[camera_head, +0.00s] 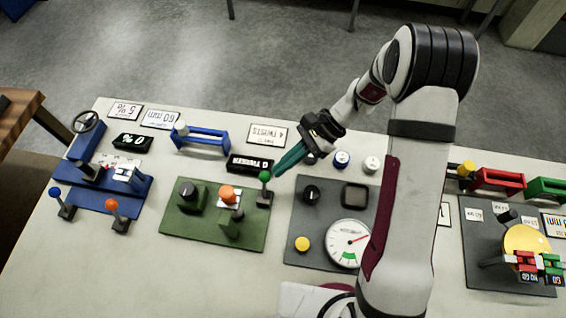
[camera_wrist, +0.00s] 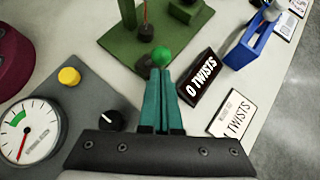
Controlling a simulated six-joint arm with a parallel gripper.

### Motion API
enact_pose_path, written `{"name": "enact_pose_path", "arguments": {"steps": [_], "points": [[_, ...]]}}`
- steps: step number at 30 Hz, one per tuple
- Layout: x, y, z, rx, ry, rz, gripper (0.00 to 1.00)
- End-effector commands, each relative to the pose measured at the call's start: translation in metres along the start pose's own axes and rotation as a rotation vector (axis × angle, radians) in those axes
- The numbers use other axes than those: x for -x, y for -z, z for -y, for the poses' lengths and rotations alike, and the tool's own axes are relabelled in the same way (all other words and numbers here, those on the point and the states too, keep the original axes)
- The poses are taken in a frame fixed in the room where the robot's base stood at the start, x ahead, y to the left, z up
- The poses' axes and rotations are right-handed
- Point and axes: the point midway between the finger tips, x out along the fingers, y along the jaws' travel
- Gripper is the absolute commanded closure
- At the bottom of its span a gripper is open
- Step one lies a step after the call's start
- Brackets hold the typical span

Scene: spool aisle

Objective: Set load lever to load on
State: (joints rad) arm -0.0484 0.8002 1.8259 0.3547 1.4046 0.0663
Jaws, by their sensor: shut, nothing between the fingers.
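Several small levers with ball knobs stand on the boards; I cannot read a load label on any of them. The green-knobbed lever (camera_head: 265,176) stands at the right edge of the green board (camera_head: 176,227). Its green knob (camera_wrist: 162,56) also shows in the wrist view, right at my fingertips. My gripper (camera_head: 279,171) has teal fingers, shut and empty, with the tips beside or touching this knob; I cannot tell which. In the wrist view my gripper (camera_wrist: 164,73) hides the lever's lower part. A blue-knobbed lever (camera_head: 56,194) and an orange-red-knobbed lever (camera_head: 112,206) stand at the blue board.
The "0 TWISTS" display (camera_head: 249,164) and a "4 TWISTS" card (camera_head: 267,134) lie behind the green board. A grey panel (camera_head: 302,222) with a dial gauge (camera_head: 347,243) and knobs is to its right. A blue handle frame (camera_head: 202,139) stands behind.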

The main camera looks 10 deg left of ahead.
Motion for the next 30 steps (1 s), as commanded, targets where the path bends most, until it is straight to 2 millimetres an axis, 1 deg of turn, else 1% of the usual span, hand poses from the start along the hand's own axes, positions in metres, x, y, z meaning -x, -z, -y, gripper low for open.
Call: {"name": "enact_pose_path", "arguments": {"steps": [12, 30], "points": [[-0.0005, -0.0014, -0.0006, 0.004, 0.004, -0.003, 1.00], [-0.0004, -0.0089, -0.0071, 0.075, 0.065, -0.068, 1.00]]}}
